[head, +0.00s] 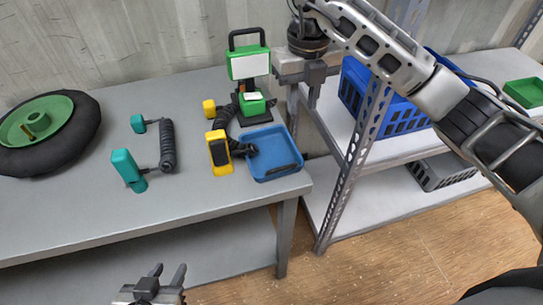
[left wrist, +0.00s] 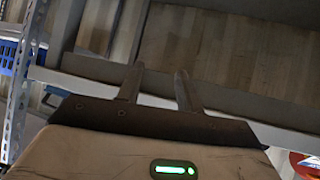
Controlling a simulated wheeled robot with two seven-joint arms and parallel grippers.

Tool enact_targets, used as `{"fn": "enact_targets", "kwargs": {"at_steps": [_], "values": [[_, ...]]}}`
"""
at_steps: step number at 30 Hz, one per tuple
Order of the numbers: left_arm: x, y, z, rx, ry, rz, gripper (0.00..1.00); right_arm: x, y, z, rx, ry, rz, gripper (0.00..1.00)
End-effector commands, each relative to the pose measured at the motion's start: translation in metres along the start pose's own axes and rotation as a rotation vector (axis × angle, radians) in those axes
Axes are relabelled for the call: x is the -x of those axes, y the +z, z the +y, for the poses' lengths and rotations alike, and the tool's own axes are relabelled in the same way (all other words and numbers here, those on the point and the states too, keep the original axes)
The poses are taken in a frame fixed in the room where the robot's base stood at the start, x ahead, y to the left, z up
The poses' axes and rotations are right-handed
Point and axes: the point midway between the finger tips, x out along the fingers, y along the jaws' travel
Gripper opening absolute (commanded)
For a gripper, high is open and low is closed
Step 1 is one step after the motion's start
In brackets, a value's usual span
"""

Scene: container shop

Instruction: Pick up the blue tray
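The blue tray (head: 275,155) lies flat on the grey table near its right end in the head view. It looks shallow and square with a raised rim. A black cord end reaches its left edge. My left gripper (head: 168,274) is at the bottom edge of the head view, in front of the table and well away from the tray. Its two fingers stand apart with nothing between them, as the left wrist view (left wrist: 159,74) also shows. My right gripper (head: 314,80) is at the top centre, beyond the tray; its fingers cannot be made out clearly.
A yellow handset (head: 219,153) with a coiled cord and a green-and-white device (head: 250,70) stand close to the tray. A teal handset (head: 128,170) and a black-green wheel (head: 45,130) are further left. A shelf holds a blue crate (head: 400,115). The table's front is clear.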

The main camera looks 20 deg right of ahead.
Motion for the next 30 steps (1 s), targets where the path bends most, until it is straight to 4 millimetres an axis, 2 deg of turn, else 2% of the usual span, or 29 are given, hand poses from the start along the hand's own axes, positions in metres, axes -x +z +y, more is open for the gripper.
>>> {"fn": "enact_targets", "kwargs": {"at_steps": [1,3,9,16,24,30], "values": [[0.001,-0.001,0.0,0.0,0.0,0.001,0.36,-0.013,-0.001,0.0,0.001,0.001,0.006,0.28],[0.002,-0.003,0.0,0.0,0.0,0.001,0.36,-0.027,-0.001,0.001,0.001,0.001,0.005,0.28],[0.003,-0.003,0.0,-0.005,-0.002,-0.001,0.36,-0.06,0.0,0.002,0.003,0.003,0.002,0.28],[0.004,-0.002,-0.001,-0.012,-0.002,-0.008,0.36,-0.075,0.0,0.003,0.004,0.004,0.001,0.28],[0.006,0.001,-0.002,-0.015,-0.004,-0.021,0.36,-0.114,0.002,0.009,0.003,0.004,0.002,0.28],[0.006,0.001,-0.003,-0.015,-0.005,-0.02,0.36,-0.121,0.003,0.009,0.005,0.004,-0.002,0.28]]}}
